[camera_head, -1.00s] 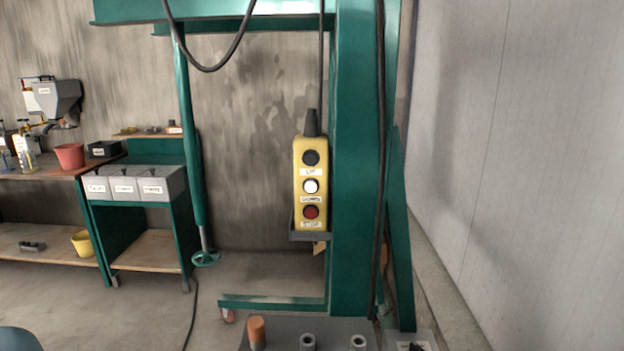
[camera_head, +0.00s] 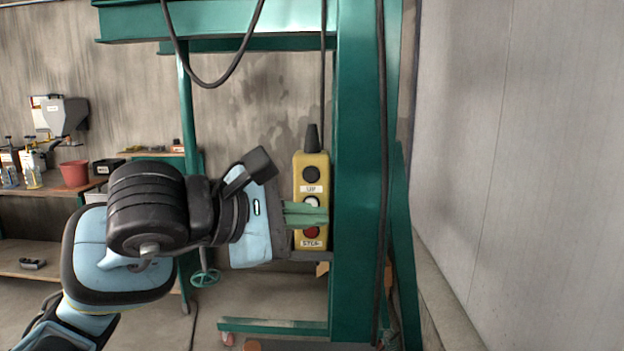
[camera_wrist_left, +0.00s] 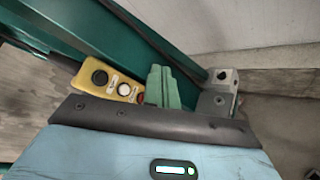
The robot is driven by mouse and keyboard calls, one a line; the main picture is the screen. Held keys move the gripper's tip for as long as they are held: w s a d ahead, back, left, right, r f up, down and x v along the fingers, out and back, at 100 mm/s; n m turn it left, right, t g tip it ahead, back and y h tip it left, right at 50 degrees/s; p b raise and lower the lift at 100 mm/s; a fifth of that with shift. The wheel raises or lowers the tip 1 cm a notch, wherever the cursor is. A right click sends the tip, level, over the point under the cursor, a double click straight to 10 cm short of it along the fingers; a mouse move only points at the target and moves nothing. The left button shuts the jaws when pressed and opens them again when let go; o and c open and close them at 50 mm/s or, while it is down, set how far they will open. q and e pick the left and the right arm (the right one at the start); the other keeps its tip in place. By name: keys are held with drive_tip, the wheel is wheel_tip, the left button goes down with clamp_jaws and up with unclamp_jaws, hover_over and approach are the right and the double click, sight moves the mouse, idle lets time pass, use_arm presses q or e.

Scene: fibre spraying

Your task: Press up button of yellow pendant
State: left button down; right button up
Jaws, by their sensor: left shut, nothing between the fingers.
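The yellow pendant (camera_head: 312,170) hangs upright beside the green column in the head view. Its black top button (camera_head: 311,174) sits above a label reading UP. Below it are a white button, partly covered, and a red button (camera_head: 311,232) above a STOP label. My left gripper (camera_head: 322,215) is shut and empty, its green fingers in front of the pendant's middle, below the up button. Contact cannot be told. In the left wrist view the shut fingers (camera_wrist_left: 161,88) are beside the pendant (camera_wrist_left: 104,79), near its red-button end. My right gripper is not in view.
The green column (camera_head: 357,180) stands just right of the pendant. A dark cable (camera_head: 323,75) runs up from the pendant. A workbench with a red pot (camera_head: 75,173) is at the far left. A grey wall (camera_head: 510,170) closes the right side.

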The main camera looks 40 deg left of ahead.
sight(311, 175)
use_arm(q)
drive_tip(key=shift+s+a+r+t+y, duration=0.15)
drive_tip(key=shift+a+r+t+y, duration=0.35)
drive_tip(key=shift+a+r+y, duration=0.35)
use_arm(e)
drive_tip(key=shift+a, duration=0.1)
use_arm(q)
drive_tip(key=shift+w+a+b, duration=0.25)
drive_tip(key=shift+w+a, duration=0.5)
drive_tip(key=shift+w, duration=0.5)
drive_tip(key=shift+w+a+b, duration=0.2)
drive_tip(key=shift+w+a, duration=0.6)
drive_tip(key=shift+w, duration=0.5)
drive_tip(key=shift+w+a+b, duration=0.25)
drive_tip(key=shift+w+a, duration=0.5)
drive_tip(key=shift+w, duration=0.5)
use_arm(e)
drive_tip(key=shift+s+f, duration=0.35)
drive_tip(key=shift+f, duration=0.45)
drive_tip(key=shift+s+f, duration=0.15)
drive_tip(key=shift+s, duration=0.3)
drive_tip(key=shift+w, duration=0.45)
